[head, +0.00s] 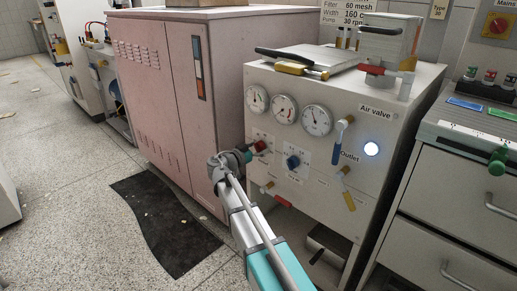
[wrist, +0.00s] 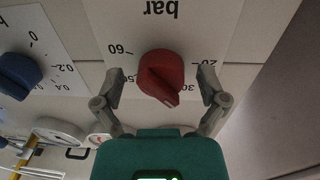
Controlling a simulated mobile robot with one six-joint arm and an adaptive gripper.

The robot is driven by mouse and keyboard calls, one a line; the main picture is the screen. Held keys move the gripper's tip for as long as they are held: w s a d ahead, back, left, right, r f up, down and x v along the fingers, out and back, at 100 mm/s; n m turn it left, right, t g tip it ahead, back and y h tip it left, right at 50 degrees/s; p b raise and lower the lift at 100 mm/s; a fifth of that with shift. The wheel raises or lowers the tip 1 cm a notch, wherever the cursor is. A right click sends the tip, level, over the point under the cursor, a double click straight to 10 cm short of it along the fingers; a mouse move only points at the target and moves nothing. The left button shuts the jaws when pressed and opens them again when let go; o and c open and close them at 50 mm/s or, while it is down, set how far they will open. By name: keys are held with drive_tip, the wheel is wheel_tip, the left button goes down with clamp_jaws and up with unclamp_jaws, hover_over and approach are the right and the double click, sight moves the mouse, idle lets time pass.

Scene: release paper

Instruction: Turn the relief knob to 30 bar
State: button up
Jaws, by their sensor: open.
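The red knob (wrist: 161,72) is on a pale panel plate marked "bar", which appears upside down in the wrist view. The tapered end of the knob points down and slightly right there, close to a "30" mark (wrist: 187,91). A "60" shows at its left and a "20" at its right. My gripper (wrist: 160,88) is open, one finger on each side of the knob with a gap visible on both sides. In the head view my gripper (head: 246,155) is at the front of the panel, beside the red knob (head: 261,146).
A blue knob (head: 293,162) is right of the red one, under three gauges (head: 285,109). Blue-handled (head: 341,136) and yellow-handled (head: 346,190) valves are farther right. A pink cabinet (head: 165,95) stands left of the panel. A black mat (head: 165,222) lies on the floor.

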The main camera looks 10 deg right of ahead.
drive_tip(key=shift+s+a, duration=0.1)
drive_tip(key=shift+a, duration=0.05)
drive_tip(key=v, duration=1.1)
drive_tip(key=shift+s+a, duration=0.25)
drive_tip(key=s+d+f+n+g+y+p, duration=0.4)
drive_tip(key=s+d+f+g+y, duration=0.25)
drive_tip(key=d, duration=0.45)
drive_tip(key=s+f+n+g+y+p, duration=0.2)
drive_tip(key=s+n+y, duration=0.2)
drive_tip(key=s, duration=0.4)
drive_tip(key=s+f+n+g+y+p, duration=0.1)
drive_tip(key=s+f+n+y+p, duration=0.15)
drive_tip(key=s+y, duration=0.4)
wheel_tip(320, 180, up, 39)
drive_tip(key=s+h+p, duration=0.1)
drive_tip(key=p, duration=3.7)
drive_tip(key=shift+s+a+n+h, duration=0.25)
drive_tip(key=shift+a+n+h, duration=0.1)
drive_tip(key=shift+a+h, duration=0.1)
